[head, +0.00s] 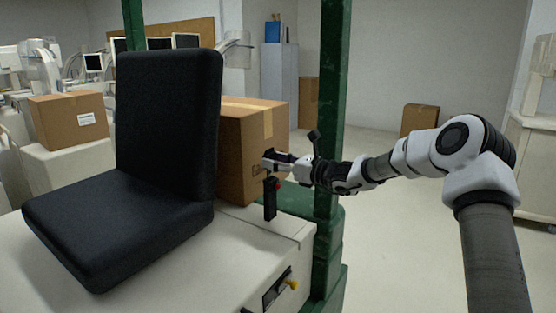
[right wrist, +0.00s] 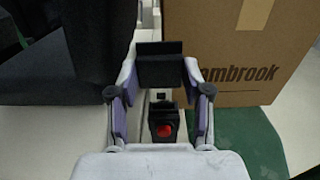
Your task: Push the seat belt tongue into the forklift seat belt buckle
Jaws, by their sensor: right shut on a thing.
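The black buckle (head: 270,200) stands upright on the light forklift body beside the seat, its red button near the top. It shows in the right wrist view (right wrist: 164,118), with the button facing the camera. My right gripper (head: 270,163) is just above the buckle in the head view. In the right wrist view my right gripper (right wrist: 160,72) is shut on a black block, the seat belt tongue (right wrist: 162,73). The tongue appears apart from the buckle; its metal plate cannot be made out clearly. My left gripper is in neither view.
The black seat (head: 165,130) stands left of the buckle. A cardboard box (head: 235,160) is close behind my gripper. A green post (head: 332,100) rises behind my right arm. A yellow-knobbed lever (head: 291,285) is on the front panel. Open floor lies at the right.

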